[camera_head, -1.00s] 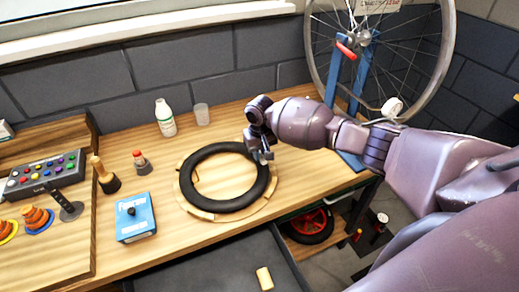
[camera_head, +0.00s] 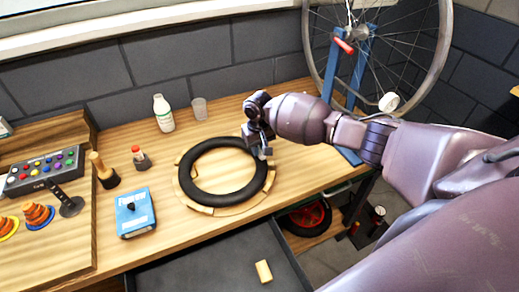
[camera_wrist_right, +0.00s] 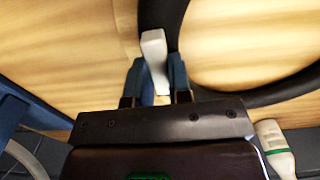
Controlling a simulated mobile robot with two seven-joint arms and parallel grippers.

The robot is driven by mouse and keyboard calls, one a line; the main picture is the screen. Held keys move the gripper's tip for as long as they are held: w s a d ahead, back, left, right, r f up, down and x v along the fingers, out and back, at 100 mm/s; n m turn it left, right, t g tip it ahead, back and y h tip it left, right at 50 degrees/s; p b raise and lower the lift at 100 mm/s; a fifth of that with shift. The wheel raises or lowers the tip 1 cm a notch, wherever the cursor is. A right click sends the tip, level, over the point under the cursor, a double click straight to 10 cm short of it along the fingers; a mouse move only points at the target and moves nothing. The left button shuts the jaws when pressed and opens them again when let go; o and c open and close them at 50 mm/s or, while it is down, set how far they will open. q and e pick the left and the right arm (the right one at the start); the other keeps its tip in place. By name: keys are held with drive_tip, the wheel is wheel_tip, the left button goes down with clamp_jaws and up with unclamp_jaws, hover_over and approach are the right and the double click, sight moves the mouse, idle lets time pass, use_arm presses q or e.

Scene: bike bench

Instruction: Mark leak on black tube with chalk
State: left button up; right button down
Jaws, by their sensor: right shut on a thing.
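The black tube (camera_head: 190,190) lies as a ring on a round wooden holder (camera_head: 200,208) on the bench. My right gripper (camera_head: 261,150) is low at the tube's right rear edge. In the right wrist view my right gripper (camera_wrist_right: 157,70) is shut on a white chalk stick (camera_wrist_right: 153,45). The chalk's end is right beside the black tube (camera_wrist_right: 165,12); I cannot tell whether they touch. No leak or chalk mark can be made out. My left gripper is not in view.
A white bottle (camera_head: 163,114) and a clear cup (camera_head: 199,109) stand behind the tube. A blue box (camera_head: 136,218) and a red-capped small bottle (camera_head: 140,160) are to its left. An open drawer (camera_head: 215,268) in front holds a small wooden block (camera_head: 264,271). A wheel stand (camera_head: 349,75) is at right.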

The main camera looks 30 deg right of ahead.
drive_tip(key=shift+w+b, duration=0.5)
drive_tip(key=shift+w, duration=0.35)
drive_tip(key=shift+r+p, duration=0.45)
drive_tip(key=shift+p, duration=0.15)
drive_tip(key=shift+r+p, duration=0.85)
drive_tip(key=shift+p, duration=0.2)
drive_tip(key=shift+r, duration=2.15)
